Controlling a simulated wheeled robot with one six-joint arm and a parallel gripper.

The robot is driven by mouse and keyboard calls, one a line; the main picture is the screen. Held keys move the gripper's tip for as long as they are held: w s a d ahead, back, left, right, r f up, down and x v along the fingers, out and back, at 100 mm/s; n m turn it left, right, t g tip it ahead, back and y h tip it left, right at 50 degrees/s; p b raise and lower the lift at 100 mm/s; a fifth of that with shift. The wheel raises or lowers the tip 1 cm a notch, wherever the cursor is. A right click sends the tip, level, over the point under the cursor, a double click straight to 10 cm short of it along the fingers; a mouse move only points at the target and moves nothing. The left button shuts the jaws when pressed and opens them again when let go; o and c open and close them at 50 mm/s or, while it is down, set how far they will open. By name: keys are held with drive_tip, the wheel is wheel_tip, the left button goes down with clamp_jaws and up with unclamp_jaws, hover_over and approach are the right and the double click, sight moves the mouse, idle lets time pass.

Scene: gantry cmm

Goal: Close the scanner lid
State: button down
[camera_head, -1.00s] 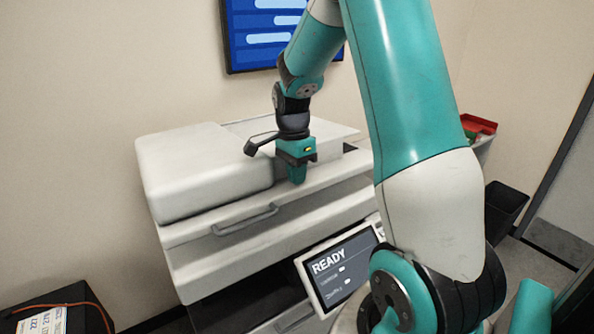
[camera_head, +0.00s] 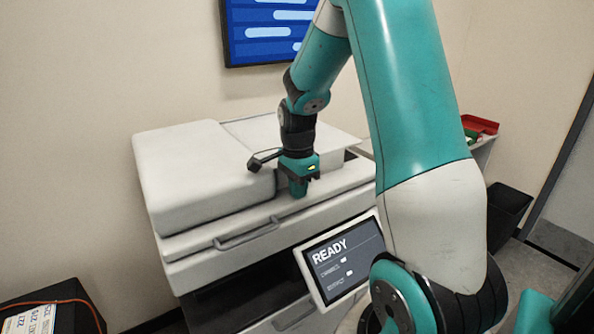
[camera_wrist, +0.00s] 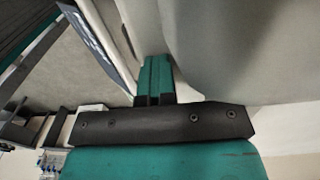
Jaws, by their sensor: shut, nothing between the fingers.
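The scanner lid (camera_head: 205,172) is the off-white slab with a bulky raised left part, on top of the off-white scanner (camera_head: 225,265). It lies low and nearly flat. A dark gap shows under its right end, and I cannot tell whether it is fully down. My gripper (camera_head: 299,190) points down at the lid's front edge, right of the bulky part, with its teal fingers together and empty. I cannot tell whether it touches the lid. In the wrist view the shut fingers (camera_wrist: 155,78) are beside a pale grey surface (camera_wrist: 225,45).
A grey handle (camera_head: 247,234) is on the scanner's front. A tilted screen reading READY (camera_head: 343,262) stands at the front right, close to my arm. A wall display (camera_head: 265,35) hangs behind. A dark bin (camera_head: 507,212) and a red tray (camera_head: 480,128) are at the right.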

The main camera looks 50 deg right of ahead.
drive_tip(key=shift+s+a+f, duration=0.15)
drive_tip(key=shift+s+f, duration=0.25)
drive_tip(key=shift+f, duration=0.4)
drive_tip(key=r+p, duration=0.1)
drive_tip(key=r, duration=0.1)
drive_tip(key=r+p, duration=0.4)
drive_tip(key=shift+w+r, duration=0.15)
drive_tip(key=shift+w, duration=0.15)
wheel_tip(320, 180, up, 9)
drive_tip(key=b, duration=0.2)
drive_tip(key=shift+r+b, duration=0.15)
drive_tip(key=shift+b, duration=0.2)
drive_tip(key=shift+w, duration=0.1)
